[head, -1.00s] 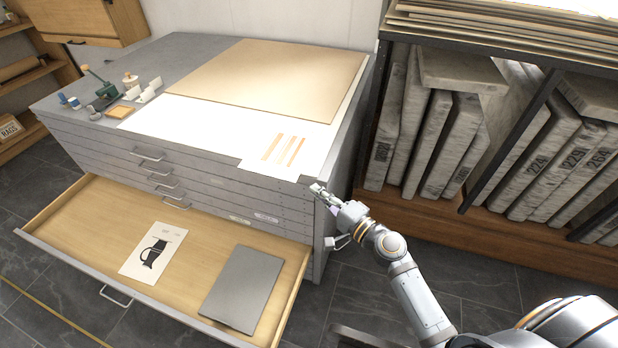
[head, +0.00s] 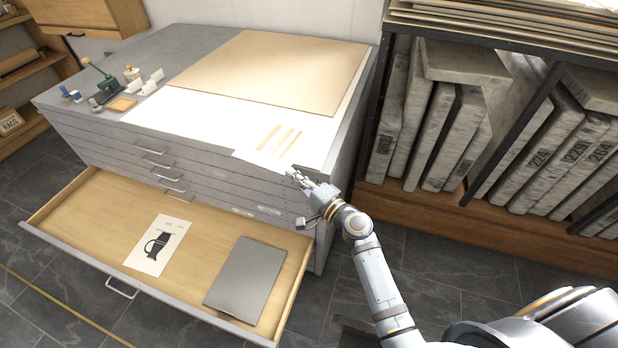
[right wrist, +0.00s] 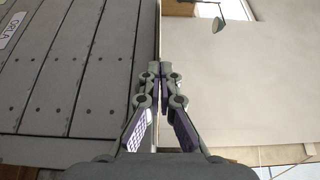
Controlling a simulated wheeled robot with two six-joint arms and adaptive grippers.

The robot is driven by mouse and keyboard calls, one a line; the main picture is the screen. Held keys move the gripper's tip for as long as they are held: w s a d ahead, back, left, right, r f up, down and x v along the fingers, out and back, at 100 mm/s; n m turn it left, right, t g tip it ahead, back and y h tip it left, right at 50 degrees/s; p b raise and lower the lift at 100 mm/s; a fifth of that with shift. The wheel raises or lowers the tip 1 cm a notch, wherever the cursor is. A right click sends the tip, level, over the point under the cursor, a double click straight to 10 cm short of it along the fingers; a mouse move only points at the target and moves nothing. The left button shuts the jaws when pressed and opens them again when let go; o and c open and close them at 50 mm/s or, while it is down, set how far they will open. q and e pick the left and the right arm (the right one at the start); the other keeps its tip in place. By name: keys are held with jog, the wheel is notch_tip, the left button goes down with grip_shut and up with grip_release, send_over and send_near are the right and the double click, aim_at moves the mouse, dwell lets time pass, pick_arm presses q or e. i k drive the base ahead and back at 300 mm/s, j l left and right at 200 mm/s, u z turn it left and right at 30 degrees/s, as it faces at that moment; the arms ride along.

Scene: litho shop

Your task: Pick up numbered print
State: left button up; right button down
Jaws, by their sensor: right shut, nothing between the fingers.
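A white print with a black jug picture (head: 158,244) lies flat in the open drawer (head: 100,215) of the grey flat-file cabinet, left of the middle. Any number on it is too small to read. A flat grey board (head: 246,278) lies to its right in the drawer. My right gripper (head: 296,178) is shut and empty beside the cabinet's front right corner, near the white paper on top and well up and right of the print. In the right wrist view its fingertips (right wrist: 160,70) meet, with nothing between them. My left gripper is not in view.
The grey cabinet top holds a large tan board (head: 270,72), white paper with tan strips (head: 278,140), and small tools at the left. A rack of stone slabs (head: 430,130) stands to the right. The drawer has bare wood around the print.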

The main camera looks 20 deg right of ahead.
aim_at(280, 138)
jog(key=k+l, duration=0.15)
jog(key=k, duration=0.15)
jog(key=i+j, duration=0.1)
jog(key=j, duration=0.25)
jog(key=i+j, duration=0.15)
jog(key=j, duration=0.25)
jog(key=i+j, duration=0.1)
jog(key=j, duration=0.25)
jog(key=i+j+z, duration=0.1)
jog(key=j, duration=0.25)
